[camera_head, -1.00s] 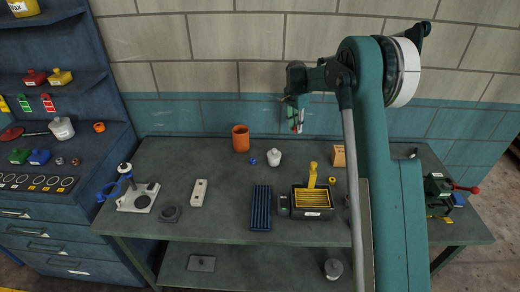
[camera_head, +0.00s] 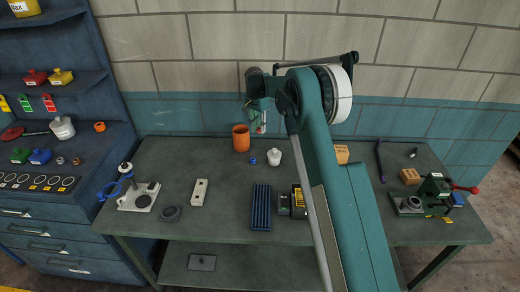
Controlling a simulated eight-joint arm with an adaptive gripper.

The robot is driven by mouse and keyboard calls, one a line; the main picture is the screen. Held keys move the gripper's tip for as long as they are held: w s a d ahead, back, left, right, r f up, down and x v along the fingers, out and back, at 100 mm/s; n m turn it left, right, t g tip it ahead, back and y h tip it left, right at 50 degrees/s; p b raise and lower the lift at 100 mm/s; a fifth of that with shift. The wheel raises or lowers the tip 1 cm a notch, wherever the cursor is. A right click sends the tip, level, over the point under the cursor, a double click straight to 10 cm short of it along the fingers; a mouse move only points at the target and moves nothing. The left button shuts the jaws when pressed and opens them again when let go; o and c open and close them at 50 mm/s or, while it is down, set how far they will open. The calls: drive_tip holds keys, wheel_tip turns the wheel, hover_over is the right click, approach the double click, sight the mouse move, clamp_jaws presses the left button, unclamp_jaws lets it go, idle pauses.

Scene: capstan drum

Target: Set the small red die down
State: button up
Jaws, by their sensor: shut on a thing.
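My gripper (camera_head: 259,119) hangs above the back part of the workbench, in front of the wall. It is shut on a small red thing (camera_head: 263,128), which I take to be the red die; it is tiny, and the fingers partly hide it. The gripper and the red thing appear just right of the orange cup (camera_head: 240,138) and above the white jar (camera_head: 274,157) in the picture. How far they are above the bench (camera_head: 225,172) I cannot tell exactly.
A small blue thing (camera_head: 253,161) lies beside the white jar. A dark ribbed tray (camera_head: 261,207) lies in front. My arm hides part of the yellow-topped box (camera_head: 299,203). A green vise-like device (camera_head: 436,190) stands at right. Bare bench shows left of the cup.

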drive_tip(key=shift+d+f, duration=0.1)
drive_tip(key=shift+f, duration=0.3)
hover_over(261, 148)
drive_tip(key=shift+s+a+f, duration=0.1)
drive_tip(key=shift+a+f, duration=0.05)
drive_tip(key=shift+f, duration=1.45)
drive_tip(key=shift+s+a+f, duration=0.1)
drive_tip(key=shift+f, duration=1.45)
drive_tip(key=shift+f, duration=0.1)
drive_tip(key=shift+f, duration=1.75)
drive_tip(key=shift+f, duration=0.15)
drive_tip(key=o, duration=0.6)
drive_tip(key=shift+o, duration=0.3)
